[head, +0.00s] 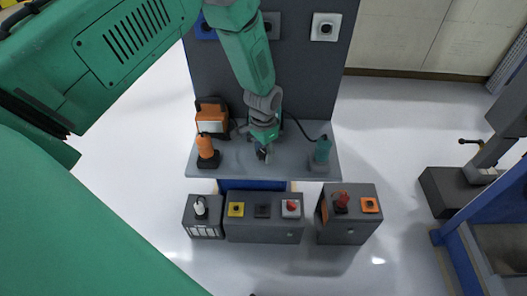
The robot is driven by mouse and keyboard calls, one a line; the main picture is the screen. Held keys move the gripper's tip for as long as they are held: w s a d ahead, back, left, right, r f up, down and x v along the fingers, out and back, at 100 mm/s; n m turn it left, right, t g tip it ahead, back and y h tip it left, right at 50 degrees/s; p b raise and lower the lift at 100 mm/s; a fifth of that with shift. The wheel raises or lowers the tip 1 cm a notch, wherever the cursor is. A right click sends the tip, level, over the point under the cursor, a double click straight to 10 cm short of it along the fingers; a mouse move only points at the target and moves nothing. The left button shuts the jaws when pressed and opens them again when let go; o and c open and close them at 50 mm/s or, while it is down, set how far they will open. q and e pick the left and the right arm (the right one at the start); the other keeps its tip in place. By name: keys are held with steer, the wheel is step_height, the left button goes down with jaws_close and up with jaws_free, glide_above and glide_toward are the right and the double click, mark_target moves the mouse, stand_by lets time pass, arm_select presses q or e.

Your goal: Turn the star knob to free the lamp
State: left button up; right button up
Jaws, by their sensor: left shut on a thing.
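My left arm comes in from the upper left, and my left gripper (263,153) points down at the middle of the grey shelf (290,166). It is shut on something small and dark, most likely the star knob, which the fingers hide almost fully. An orange box-shaped lamp (211,127) with a pale face stands at the back left of the shelf, left of my gripper and apart from it. I cannot tell how the lamp is fastened. My right gripper is not in view.
An orange-topped tool (205,146) stands left and a teal one (322,150) right on the shelf. Below are grey control boxes with a yellow switch (236,210), red button (291,206) and red knob (341,199). A dark panel (310,85) rises behind.

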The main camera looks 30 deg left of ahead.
arm_select(q)
steer(key=n, duration=0.5)
steer(key=shift+w+r+n, duration=0.2)
steer(key=shift+w+n, duration=0.1)
steer(key=shift+w, duration=0.1)
steer(key=n, duration=0.4)
steer(key=shift+n, duration=0.4)
steer(key=o, duration=1.1)
steer(key=shift+f, duration=0.1)
steer(key=shift+s, duration=0.1)
